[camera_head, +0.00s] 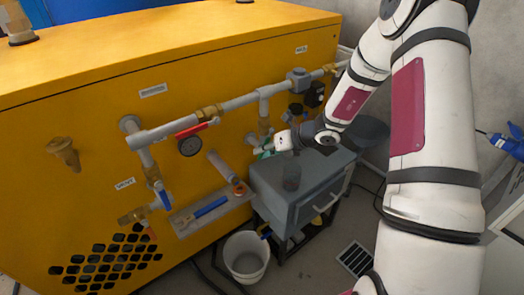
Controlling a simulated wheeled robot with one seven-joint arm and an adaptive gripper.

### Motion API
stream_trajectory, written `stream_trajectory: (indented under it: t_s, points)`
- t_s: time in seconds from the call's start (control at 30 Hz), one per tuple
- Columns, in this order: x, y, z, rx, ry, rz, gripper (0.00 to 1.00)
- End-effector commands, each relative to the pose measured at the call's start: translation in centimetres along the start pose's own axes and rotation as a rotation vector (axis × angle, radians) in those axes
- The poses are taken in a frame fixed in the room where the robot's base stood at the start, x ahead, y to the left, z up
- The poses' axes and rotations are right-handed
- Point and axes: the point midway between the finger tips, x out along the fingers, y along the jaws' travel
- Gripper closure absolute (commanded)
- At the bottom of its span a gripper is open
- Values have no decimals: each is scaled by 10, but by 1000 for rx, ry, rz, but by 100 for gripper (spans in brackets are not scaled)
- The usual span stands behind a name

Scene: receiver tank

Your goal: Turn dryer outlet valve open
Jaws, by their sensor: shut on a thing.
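My arm reaches in from the right, and my gripper (266,150) is at the pipework on the yellow cabinet's front, above the grey box. It is shut on a small green valve handle (262,154), which shows only in part beside it. The handle's exact angle is hard to tell at this size. Brass pipe fittings (251,139) sit just left of the gripper. Part of the valve body is hidden behind the gripper and wrist.
A blue-handled valve (163,197) is lower left. The grey box (322,196) stands below the gripper. A white bucket (246,258) and floor drain (356,259) are on the floor.

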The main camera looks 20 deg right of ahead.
Motion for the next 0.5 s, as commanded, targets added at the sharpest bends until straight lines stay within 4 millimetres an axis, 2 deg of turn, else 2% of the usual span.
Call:
stream_trajectory:
  t_s: [0.33,0.37,0.4,0.43,0.5]
  points:
    - [-1,-4,-2,4,3,-9,100]
    - [-1,-4,-2,4,3,-9,85]
    - [-1,-4,-2,4,3,-9,76]
    - [-1,-3,-2,4,3,-9,69]
    - [-1,-3,-2,3,2,-7,66]
